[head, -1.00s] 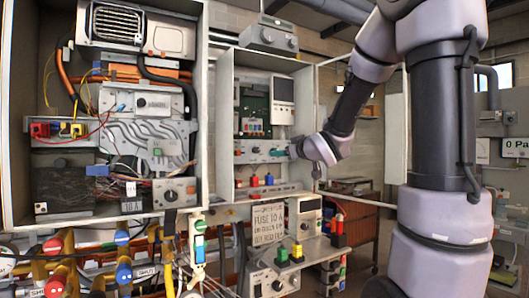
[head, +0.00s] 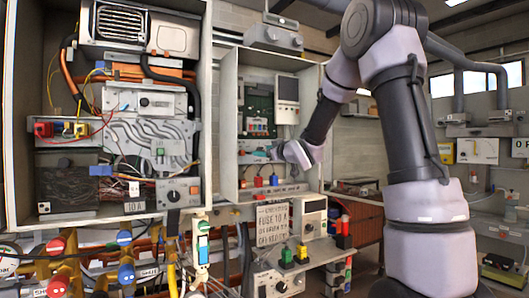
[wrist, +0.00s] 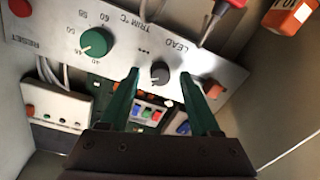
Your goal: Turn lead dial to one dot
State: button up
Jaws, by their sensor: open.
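The lead dial (wrist: 160,73) is a small dark grey knob beside the word LEAD on a pale metal panel (wrist: 226,76) in the wrist view. Three dots are printed beside it; its exact pointer direction is hard to tell. My gripper (wrist: 160,78) is open, with one dark green finger on each side of the dial. I cannot tell whether the fingers touch it. In the head view, my gripper (head: 284,152) is at the right end of the panel (head: 250,146) in the middle cabinet and hides the dial there.
A larger green TRIM dial (wrist: 95,42) is left of the lead dial. A red button (wrist: 20,7) is at the top left and an orange part (wrist: 213,90) at the panel's right end. A red probe-like tool (wrist: 222,20) stands above. The cabinet wall (wrist: 275,100) is close on the right.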

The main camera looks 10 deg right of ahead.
jog(key=shift+w, duration=0.15)
grip_shut()
jog(key=shift+n, duration=0.3)
jog(key=n, duration=1.1)
jog(key=shift+a+r+h, duration=0.1)
jog(key=shift+h, duration=0.2)
dwell(0.3)
